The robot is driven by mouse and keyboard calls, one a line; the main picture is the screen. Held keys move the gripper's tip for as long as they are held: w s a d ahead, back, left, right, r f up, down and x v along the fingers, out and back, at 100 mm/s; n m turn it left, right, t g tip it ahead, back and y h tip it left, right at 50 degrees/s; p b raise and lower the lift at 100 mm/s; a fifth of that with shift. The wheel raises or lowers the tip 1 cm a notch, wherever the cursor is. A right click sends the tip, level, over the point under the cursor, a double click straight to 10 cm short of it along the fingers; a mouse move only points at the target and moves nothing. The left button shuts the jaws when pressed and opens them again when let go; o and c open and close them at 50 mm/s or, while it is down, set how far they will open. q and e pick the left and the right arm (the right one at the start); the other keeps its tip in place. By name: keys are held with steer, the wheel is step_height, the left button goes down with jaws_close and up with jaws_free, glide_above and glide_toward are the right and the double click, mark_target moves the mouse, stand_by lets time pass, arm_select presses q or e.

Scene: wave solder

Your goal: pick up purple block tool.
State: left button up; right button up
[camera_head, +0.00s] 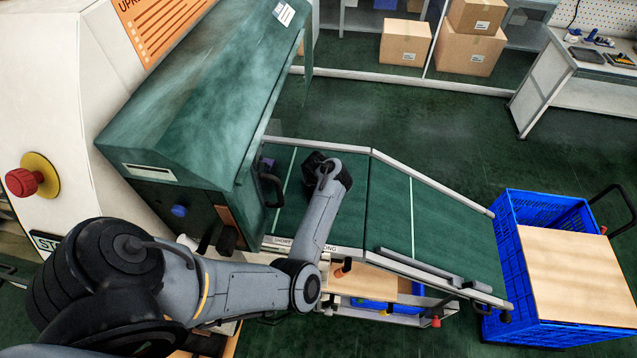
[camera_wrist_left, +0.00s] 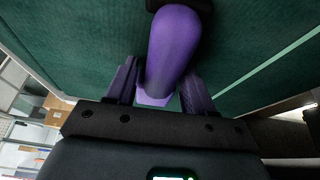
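The purple block tool (camera_wrist_left: 173,45) shows in the left wrist view as a rounded purple piece with a dark end at the top of the picture. It is over the green belt. My left gripper (camera_wrist_left: 160,85) has its two fingers spread, one on each side of the tool's near end. A narrow gap shows beside the right finger; contact on the left side is unclear. In the head view my left wrist (camera_head: 325,172) is over the upper part of the conveyor and hides the fingers and tool. My right gripper is not in view.
The conveyor (camera_head: 388,210) has raised side rails and slopes toward a blue crate (camera_head: 520,285) at the right. The green machine housing (camera_head: 200,105), with a black handle (camera_head: 270,188), stands close left of my wrist. A shelf with cardboard boxes (camera_head: 405,42) is behind.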

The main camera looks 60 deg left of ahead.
arm_select(q)
jaws_close()
steer(key=shift+r, duration=0.1)
steer(key=shift+r, duration=0.5)
steer(key=r, duration=0.1)
steer(key=r+p, duration=0.1)
steer(key=d+r, duration=0.1)
steer(key=shift+w+r+p, duration=0.25)
steer(key=shift+r+p, duration=0.05)
steer(key=shift+r, duration=0.05)
steer(key=w+d+r+p, duration=0.1)
steer(key=w+d+r, duration=0.3)
steer(key=d, duration=0.5)
steer(key=shift+w+d+r+p, duration=0.2)
steer(key=shift+d+r+p, duration=0.1)
steer(key=shift+r, duration=0.75)
